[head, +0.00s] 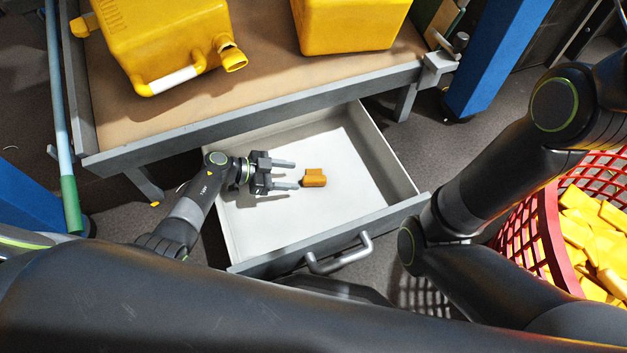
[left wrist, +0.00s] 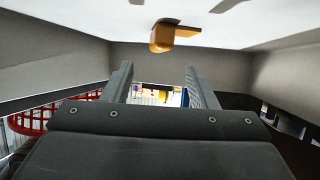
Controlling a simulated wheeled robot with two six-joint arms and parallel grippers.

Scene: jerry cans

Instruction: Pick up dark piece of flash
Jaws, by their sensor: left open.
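The dark piece of flash (head: 314,178) is a small orange-brown block lying on the white floor of the open drawer (head: 250,238). My left gripper (head: 294,174) is inside the drawer, just left of the piece. Its two fingers are apart and point right toward the piece, with nothing between them. In the left wrist view the piece (left wrist: 174,38) shows near the top against the white drawer floor, above and beyond the open fingers (left wrist: 159,72). My right arm shows at the right, but its gripper is out of view.
The drawer has grey walls and a front handle (head: 340,256). It sits below a bench (head: 250,98) bearing two yellow jerry cans (head: 165,45) (head: 350,22). A red basket (head: 527,225) of yellow scraps stands at the right. The drawer floor around the piece is clear.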

